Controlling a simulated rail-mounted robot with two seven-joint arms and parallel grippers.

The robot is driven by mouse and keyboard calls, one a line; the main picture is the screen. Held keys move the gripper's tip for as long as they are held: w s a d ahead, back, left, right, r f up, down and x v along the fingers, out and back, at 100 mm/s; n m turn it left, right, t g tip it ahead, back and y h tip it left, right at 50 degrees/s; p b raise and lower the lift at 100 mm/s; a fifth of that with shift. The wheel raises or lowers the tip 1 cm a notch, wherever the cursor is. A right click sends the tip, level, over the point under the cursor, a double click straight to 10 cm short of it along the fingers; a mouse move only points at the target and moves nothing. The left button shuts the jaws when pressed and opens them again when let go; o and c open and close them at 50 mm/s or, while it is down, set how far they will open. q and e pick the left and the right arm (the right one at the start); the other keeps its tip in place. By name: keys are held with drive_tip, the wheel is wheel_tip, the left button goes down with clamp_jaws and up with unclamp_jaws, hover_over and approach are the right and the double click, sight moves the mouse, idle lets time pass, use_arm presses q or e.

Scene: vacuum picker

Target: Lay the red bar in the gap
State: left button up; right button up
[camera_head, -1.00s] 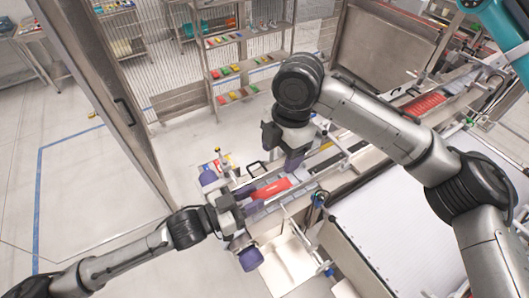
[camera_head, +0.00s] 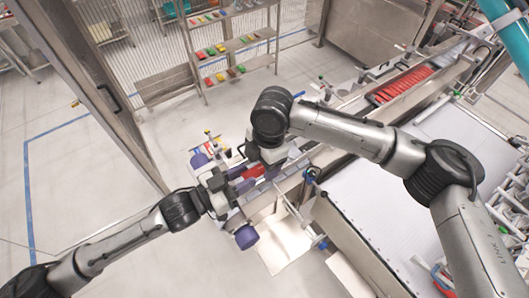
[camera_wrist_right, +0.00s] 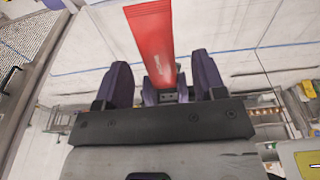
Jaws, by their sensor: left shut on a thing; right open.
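A red bar (camera_head: 250,172) extends to the upper right from my left gripper (camera_head: 233,181), which is shut on it. It lies partly hidden between my two grippers. My right gripper (camera_head: 263,160) points down at the bar's far part, its fingertips mostly hidden in the head view. In the right wrist view the red bar (camera_wrist_right: 152,42) stands out lengthwise between the spread purple fingers of my open right gripper (camera_wrist_right: 163,82), with visible space on both sides. Several red bars (camera_head: 403,85) lie in a row at the upper right. I cannot make out the gap.
A long metal rail (camera_head: 345,120) runs diagonally beside the grippers toward the red row. A white flat surface (camera_head: 375,200) lies right of it. A shelf rack (camera_head: 235,45) with coloured items stands behind. The floor (camera_head: 90,185) at left is clear.

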drive_tip(key=shift+f, duration=0.3)
drive_tip(key=c, duration=0.9)
use_arm(q)
drive_tip(key=o, duration=1.1)
drive_tip(key=shift+c, duration=0.2)
use_arm(e)
drive_tip(key=shift+c, duration=0.9)
use_arm(q)
drive_tip(key=shift+a, duration=0.1)
